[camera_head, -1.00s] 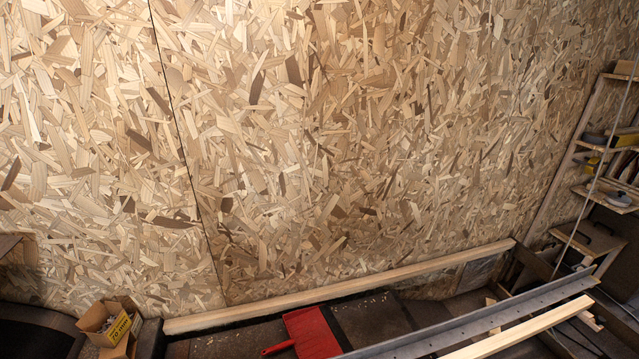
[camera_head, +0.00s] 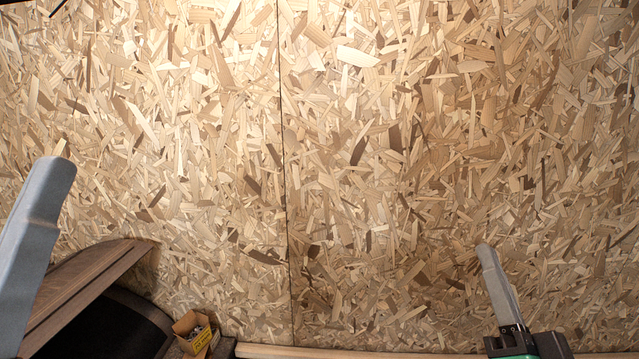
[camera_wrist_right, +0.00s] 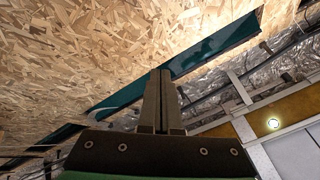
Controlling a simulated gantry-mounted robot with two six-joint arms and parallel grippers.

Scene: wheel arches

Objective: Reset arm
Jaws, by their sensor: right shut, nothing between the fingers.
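My right gripper (camera_head: 484,248) rises from the bottom right of the head view, in front of the wood-chip board wall. Its grey fingers are together and hold nothing. In the right wrist view the two fingers (camera_wrist_right: 161,73) stand side by side, shut and empty, with a dark green strip (camera_wrist_right: 215,50) behind them. A smooth grey part (camera_head: 40,215) enters at the left edge of the head view. I cannot tell which part of my body it is. My left gripper cannot be made out.
The board wall (camera_head: 350,150) fills most of the head view. A brown wood-topped wheel arch (camera_head: 95,280) stands at the lower left, with an open cardboard box (camera_head: 195,333) beside it. A pale wooden batten (camera_head: 300,353) runs along the bottom. Silvery lining (camera_wrist_right: 205,85) shows in the wrist view.

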